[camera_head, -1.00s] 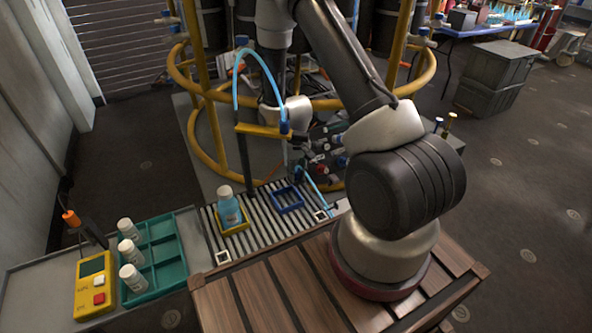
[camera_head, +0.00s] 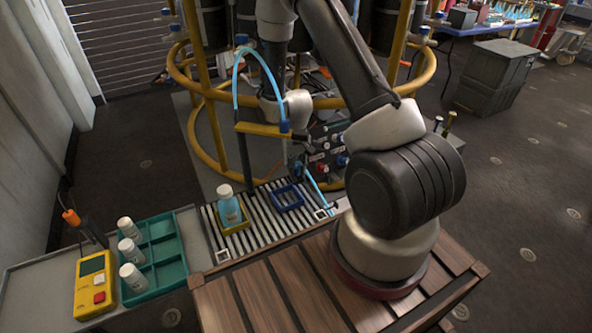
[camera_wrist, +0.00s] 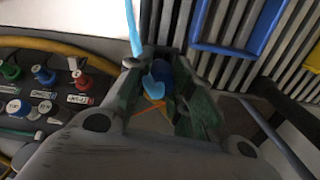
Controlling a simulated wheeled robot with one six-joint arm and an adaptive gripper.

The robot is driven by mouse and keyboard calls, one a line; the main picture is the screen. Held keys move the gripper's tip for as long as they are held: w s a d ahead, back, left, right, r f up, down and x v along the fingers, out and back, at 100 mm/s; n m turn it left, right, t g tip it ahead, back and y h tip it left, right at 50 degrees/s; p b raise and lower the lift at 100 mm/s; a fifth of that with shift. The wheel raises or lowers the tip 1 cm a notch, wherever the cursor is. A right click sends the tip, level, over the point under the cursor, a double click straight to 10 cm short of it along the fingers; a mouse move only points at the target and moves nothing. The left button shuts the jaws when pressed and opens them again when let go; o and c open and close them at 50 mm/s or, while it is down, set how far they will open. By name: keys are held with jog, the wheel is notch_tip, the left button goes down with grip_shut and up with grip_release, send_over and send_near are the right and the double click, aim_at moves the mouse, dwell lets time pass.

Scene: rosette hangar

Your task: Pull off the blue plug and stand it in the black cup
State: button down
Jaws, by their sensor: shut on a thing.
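My gripper (camera_wrist: 160,95) points down, and its fingers are closed around a dark blue plug (camera_wrist: 163,68) in the wrist view. A light blue hose (camera_wrist: 133,28) runs up the picture from beside the plug. In the head view the gripper (camera_head: 300,158) is small and dark, beside the panel and above the far end of the slatted conveyor. Whether the plug is still seated in something below is hidden by the fingers. I cannot make out the black cup in either view.
A panel (camera_wrist: 48,82) with coloured knobs or plugs lies close to the gripper. The conveyor (camera_head: 262,224) carries a blue tray (camera_head: 287,207) and a yellow tray (camera_head: 236,228) with a bottle (camera_head: 228,207). A yellow bar (camera_head: 262,130) and an arched hose (camera_head: 248,58) stand near my wrist.

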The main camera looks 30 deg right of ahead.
jog(key=shift+r, duration=0.85)
